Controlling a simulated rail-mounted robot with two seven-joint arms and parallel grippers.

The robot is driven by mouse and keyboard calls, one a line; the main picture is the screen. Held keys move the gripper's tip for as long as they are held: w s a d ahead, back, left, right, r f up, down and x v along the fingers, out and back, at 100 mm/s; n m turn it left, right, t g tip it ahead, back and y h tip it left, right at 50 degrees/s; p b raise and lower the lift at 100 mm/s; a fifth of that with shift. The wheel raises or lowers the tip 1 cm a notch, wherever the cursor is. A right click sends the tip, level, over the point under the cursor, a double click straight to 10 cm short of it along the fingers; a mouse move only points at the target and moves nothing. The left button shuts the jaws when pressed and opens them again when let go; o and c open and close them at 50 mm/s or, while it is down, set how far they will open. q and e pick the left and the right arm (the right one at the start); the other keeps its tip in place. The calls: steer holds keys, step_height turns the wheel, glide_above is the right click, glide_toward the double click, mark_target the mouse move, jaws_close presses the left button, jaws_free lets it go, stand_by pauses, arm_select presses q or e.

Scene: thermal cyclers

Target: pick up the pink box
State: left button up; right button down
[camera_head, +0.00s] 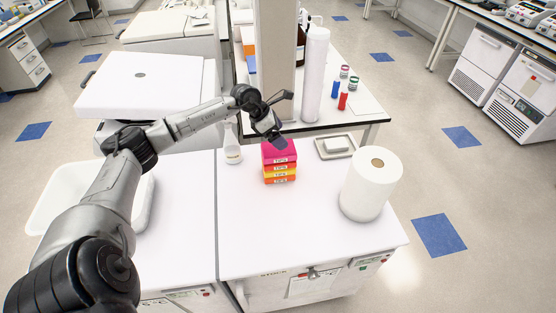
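The pink box (279,149) is on top of a small stack of labelled boxes in red, orange and yellow. The stack stands on the white top of the middle bench unit, near its back edge. My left gripper (281,115) is just above and behind the pink box in the picture, its fingers spread apart with nothing visible between them. It looks close to the box, but I cannot tell whether it touches it. My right gripper is not in view.
A white paper roll (370,184) stands right of the stack. A small tray (335,147) lies behind it, and a white cup (232,155) stands to the left. A white basin (58,198) is farther left. The white top in front of the stack is clear.

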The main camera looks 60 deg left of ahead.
arm_select(q)
steer(key=g+y, duration=0.2)
glide_toward(272, 148)
steer(key=w+f, duration=0.1)
steer(key=f, duration=0.1)
steer(key=w+d+f, duration=0.1)
steer(key=w+f, duration=0.1)
steer(key=f, duration=0.1)
steer(key=shift+w+d+b, duration=0.2)
steer(key=shift+b, duration=0.1)
steer(key=shift+w+x, duration=0.15)
steer(key=shift+x, duration=0.95)
steer(key=shift+w+x, duration=0.15)
steer(key=shift+x, duration=0.95)
steer(key=shift+w+d+f, duration=0.2)
steer(key=shift+f, duration=0.4)
steer(key=shift+c, duration=0.4)
steer(key=c, duration=0.6)
